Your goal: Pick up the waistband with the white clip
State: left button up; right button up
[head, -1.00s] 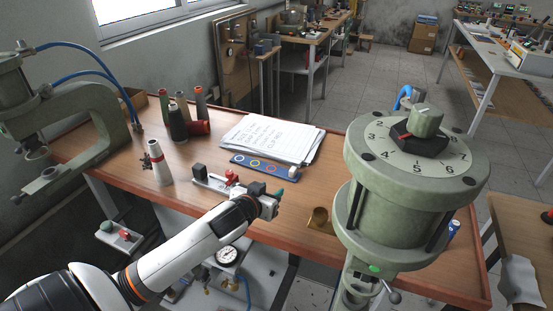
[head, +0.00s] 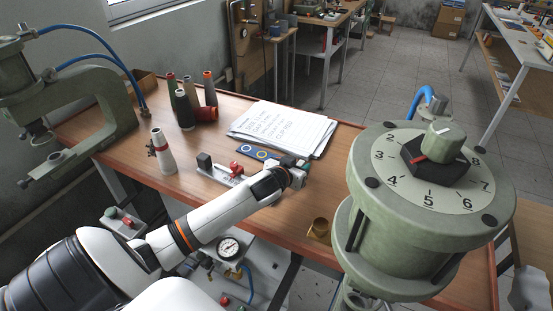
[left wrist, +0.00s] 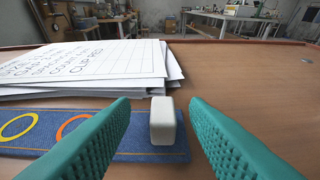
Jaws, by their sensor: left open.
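The waistband is a blue denim strip (head: 243,150) with coloured rings, lying flat on the table beside the paper stack. The left wrist view shows the blue strip (left wrist: 20,130) with a yellow and an orange ring and a white clip (left wrist: 162,122) at its right end. My left gripper (head: 302,164) is over the clip end and hides the clip in the head view. In the left wrist view its teal fingers (left wrist: 161,102) are open, one on each side of the white clip, with gaps visible on both sides. My right gripper is not in view.
A stack of written sheets (head: 285,128) lies just behind the strip. A red-handled clamp fixture (head: 222,170) is to its left, with thread cones (head: 184,108) farther back. A large green dial press (head: 425,210) stands at right. A brass cup (head: 319,228) sits near the front edge.

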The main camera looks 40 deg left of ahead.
pick_arm(q)
jog(key=shift+x, duration=2)
jog(key=shift+d+r, duration=0.15)
jog(key=shift+c, duration=0.2)
grip_shut()
